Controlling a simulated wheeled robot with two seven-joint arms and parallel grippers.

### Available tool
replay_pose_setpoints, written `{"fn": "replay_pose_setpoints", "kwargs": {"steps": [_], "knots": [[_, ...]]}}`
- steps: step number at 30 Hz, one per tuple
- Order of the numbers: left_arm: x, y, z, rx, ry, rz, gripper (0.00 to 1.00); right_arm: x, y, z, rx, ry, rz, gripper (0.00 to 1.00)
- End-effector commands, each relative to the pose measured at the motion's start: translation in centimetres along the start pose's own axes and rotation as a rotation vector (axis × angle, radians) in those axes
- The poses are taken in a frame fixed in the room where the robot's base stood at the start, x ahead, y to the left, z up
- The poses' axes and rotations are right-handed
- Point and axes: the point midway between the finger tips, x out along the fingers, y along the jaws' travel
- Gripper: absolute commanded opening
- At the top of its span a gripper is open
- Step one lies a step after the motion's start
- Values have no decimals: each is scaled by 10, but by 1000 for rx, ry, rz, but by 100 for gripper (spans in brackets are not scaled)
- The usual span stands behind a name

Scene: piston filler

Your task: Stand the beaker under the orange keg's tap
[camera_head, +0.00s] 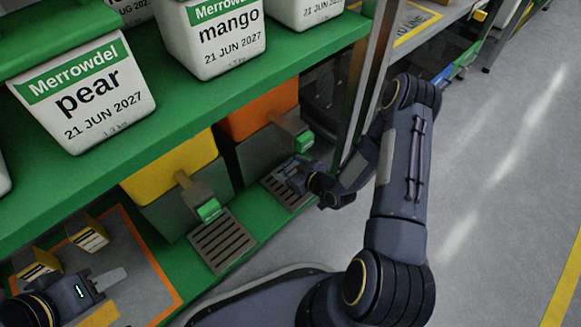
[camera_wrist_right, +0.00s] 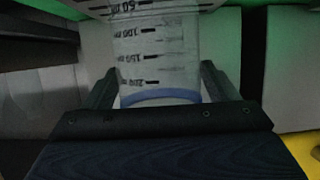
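The orange keg (camera_head: 258,112) stands on the lower green shelf, with its green-handled tap (camera_head: 304,141) jutting out over a slotted drip tray (camera_head: 292,199). My right gripper (camera_head: 287,174) is low over this tray, close below the tap. In the right wrist view, the clear beaker (camera_wrist_right: 158,55) with black volume marks and a blue rim sits between the right fingers, which meet its sides. A slotted surface shows at its base end; contact with it is unclear. My left gripper (camera_head: 108,281) is over the mat at lower left; its finger gap is not clear.
A yellow keg (camera_head: 172,166) with its own tap (camera_head: 208,209) and drip tray (camera_head: 222,240) stands to the left. The upper green shelf (camera_head: 190,100) with labelled tubs overhangs the kegs. A metal post (camera_head: 366,75) is right of the orange keg.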

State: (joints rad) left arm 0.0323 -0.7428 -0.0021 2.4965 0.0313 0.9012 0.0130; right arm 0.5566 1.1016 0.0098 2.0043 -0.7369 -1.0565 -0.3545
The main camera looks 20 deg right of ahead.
Motion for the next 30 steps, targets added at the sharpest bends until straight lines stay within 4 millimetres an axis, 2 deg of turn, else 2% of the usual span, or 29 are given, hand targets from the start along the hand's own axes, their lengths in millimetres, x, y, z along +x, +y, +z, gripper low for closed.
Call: {"fn": "replay_pose_setpoints", "kwargs": {"steps": [11, 14, 24, 30], "knots": [[-1, 0, 0, 0, 0, 0, 36, -3, 0, -4, 0, 0, 1, 82], [-4, 2, -2, 0, 0, 0, 36, -17, 1, -4, 1, -1, 2, 82], [-17, 8, -9, 0, 0, 0, 36, -89, 1, -4, 3, -2, 3, 82], [-20, 9, -10, 0, 0, 0, 36, -115, 0, -3, 1, -2, 1, 82]]}}
